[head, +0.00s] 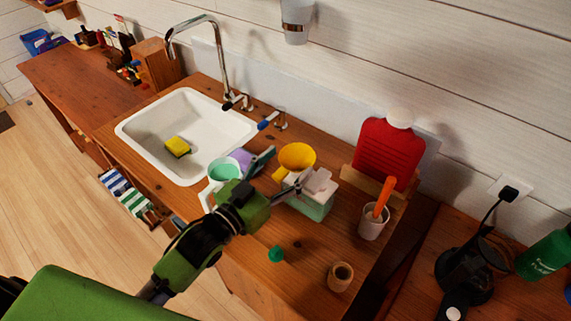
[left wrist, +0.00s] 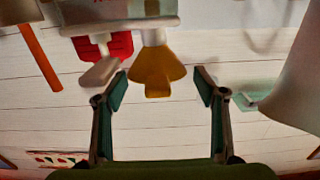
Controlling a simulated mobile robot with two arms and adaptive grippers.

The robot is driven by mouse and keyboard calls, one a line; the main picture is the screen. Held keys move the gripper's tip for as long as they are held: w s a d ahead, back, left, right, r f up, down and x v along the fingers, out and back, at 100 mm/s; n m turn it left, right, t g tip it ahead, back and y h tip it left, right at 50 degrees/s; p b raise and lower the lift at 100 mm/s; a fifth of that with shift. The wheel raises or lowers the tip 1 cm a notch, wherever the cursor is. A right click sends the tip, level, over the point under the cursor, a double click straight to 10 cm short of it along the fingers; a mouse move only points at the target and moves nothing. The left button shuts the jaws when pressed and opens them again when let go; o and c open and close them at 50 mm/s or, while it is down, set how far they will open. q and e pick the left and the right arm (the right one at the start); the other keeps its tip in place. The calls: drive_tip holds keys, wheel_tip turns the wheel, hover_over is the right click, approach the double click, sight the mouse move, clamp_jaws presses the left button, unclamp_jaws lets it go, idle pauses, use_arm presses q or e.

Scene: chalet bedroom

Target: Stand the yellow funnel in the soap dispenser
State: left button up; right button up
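The yellow funnel (head: 297,157) has its wide mouth up, at the back left of a mint-and-white box with a white pump-like top (head: 314,197), which looks like the soap dispenser. In the left wrist view, which is upside down, the funnel (left wrist: 155,72) hangs between the fingertips, with its narrow end at the box edge (left wrist: 120,25). I cannot tell whether its spout is inside the box. My left gripper (head: 274,175) is open, its fingers (left wrist: 160,88) apart on either side of the funnel with visible gaps. My right gripper is not in view.
A white sink (head: 135,130) with a yellow sponge (head: 177,147) is left. A mint cup (head: 224,170) and a purple item (head: 242,157) stand close beside the left gripper. A small green cap (head: 276,254) lies in front.

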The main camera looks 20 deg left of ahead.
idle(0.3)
use_arm(q)
drive_tip(key=v, duration=1.2)
drive_tip(key=shift+r, duration=0.1)
idle(0.5)
